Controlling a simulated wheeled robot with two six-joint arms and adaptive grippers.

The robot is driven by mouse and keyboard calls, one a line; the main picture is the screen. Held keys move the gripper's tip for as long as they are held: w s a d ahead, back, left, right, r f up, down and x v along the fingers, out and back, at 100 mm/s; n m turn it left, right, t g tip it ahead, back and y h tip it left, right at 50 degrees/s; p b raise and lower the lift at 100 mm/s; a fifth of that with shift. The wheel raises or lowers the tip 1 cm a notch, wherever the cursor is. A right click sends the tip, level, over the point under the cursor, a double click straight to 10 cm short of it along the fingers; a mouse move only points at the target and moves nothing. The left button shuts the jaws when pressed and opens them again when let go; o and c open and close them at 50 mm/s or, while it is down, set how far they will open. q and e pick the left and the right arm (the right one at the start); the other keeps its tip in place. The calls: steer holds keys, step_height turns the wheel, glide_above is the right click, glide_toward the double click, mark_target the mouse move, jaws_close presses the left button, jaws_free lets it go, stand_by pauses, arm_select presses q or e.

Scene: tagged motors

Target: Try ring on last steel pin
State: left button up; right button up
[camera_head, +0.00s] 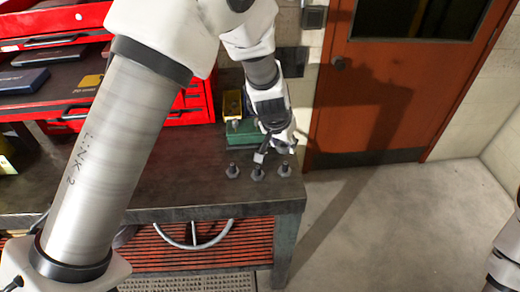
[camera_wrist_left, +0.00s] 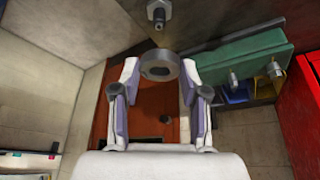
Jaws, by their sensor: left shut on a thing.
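My left gripper (camera_head: 272,146) is above the back right of the workbench, over the steel pins. In the left wrist view its two fingers (camera_wrist_left: 161,84) are closed on a thick grey ring (camera_wrist_left: 158,66), held at the fingertips. A steel pin with a hex base (camera_wrist_left: 158,12) stands just beyond the ring, apart from it in that picture. In the head view three pins stand in a row near the bench's right end: left (camera_head: 232,171), middle (camera_head: 257,173) and right (camera_head: 284,169). No ring shows on them. My right gripper is out of view.
A green bin (camera_head: 242,135) stands behind the pins, with a yellow bin (camera_head: 232,104) further back. A red tool cabinet (camera_head: 190,110) is to the left. The workbench (camera_head: 170,190) is clear in front. An orange-brown door (camera_head: 380,90) is at the right.

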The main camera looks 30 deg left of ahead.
arm_select(q)
steer(key=shift+w+d+f+m, duration=0.1)
steer(key=shift+w+f+m, duration=0.1)
steer(key=shift+w, duration=0.3)
steer(key=shift+w+d+f+m, duration=0.1)
steer(key=shift+w+f+m, duration=0.1)
steer(key=shift+w, duration=0.3)
steer(key=shift+s+f+b, duration=0.2)
steer(key=shift+f+b, duration=0.4)
steer(key=shift+b, duration=0.15)
step_height(320, 180, down, 3)
steer(key=b, duration=0.2)
steer(key=shift+w+f+b, duration=0.1)
steer(key=shift+f+b, duration=0.1)
steer(key=shift+b, duration=0.1)
steer(key=shift+r, duration=0.1)
steer(key=shift+f+b, duration=0.4)
steer(key=shift+b, duration=0.15)
